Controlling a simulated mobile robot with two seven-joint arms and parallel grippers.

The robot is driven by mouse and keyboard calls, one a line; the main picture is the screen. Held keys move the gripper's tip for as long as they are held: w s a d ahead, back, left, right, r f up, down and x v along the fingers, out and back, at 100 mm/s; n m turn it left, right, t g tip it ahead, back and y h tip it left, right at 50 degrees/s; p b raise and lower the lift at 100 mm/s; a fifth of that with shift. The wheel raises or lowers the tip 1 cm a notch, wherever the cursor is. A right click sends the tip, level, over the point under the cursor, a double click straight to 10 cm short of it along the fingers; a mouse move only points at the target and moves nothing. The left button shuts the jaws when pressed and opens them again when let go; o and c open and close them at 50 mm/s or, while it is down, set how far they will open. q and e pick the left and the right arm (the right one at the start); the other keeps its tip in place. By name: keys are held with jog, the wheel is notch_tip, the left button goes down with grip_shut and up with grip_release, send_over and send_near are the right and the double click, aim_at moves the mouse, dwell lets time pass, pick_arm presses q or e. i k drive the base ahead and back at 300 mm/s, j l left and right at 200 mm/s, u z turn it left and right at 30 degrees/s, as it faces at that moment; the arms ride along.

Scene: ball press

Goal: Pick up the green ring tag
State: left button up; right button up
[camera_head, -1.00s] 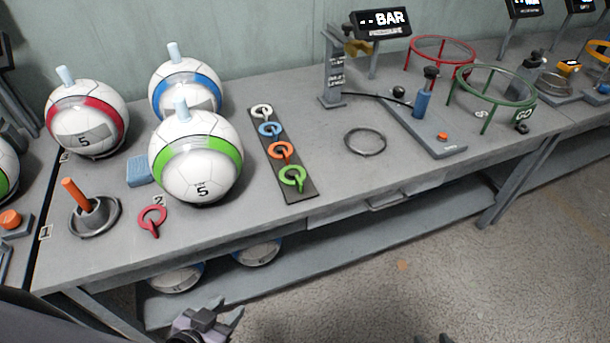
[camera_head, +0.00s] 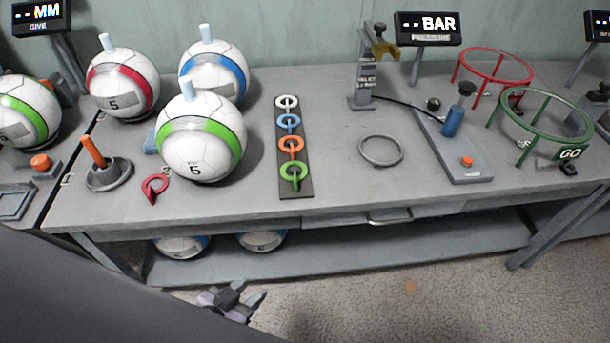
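The green ring tag (camera_head: 294,171) lies at the near end of a dark strip (camera_head: 306,190) on the grey bench. Orange (camera_head: 291,144), blue (camera_head: 288,122) and white (camera_head: 287,102) ring tags lie in line behind it on the same strip. My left gripper (camera_head: 251,291) is low in front of the bench, below the bench top and well short of the green ring tag. Its two fingers are apart with nothing visible between them. My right gripper is not in view.
White balls with green (camera_head: 200,150), red (camera_head: 124,88) and blue (camera_head: 214,76) bands stand left of the strip. A grey ring (camera_head: 381,151) and a pump (camera_head: 453,122) are to the right. Bare bench surrounds the strip.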

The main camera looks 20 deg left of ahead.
aim_at(295, 179)
jog(key=i+l+u, duration=0.2)
jog(key=l, duration=0.45)
jog(key=l+u, duration=0.15)
jog(key=l, duration=0.5)
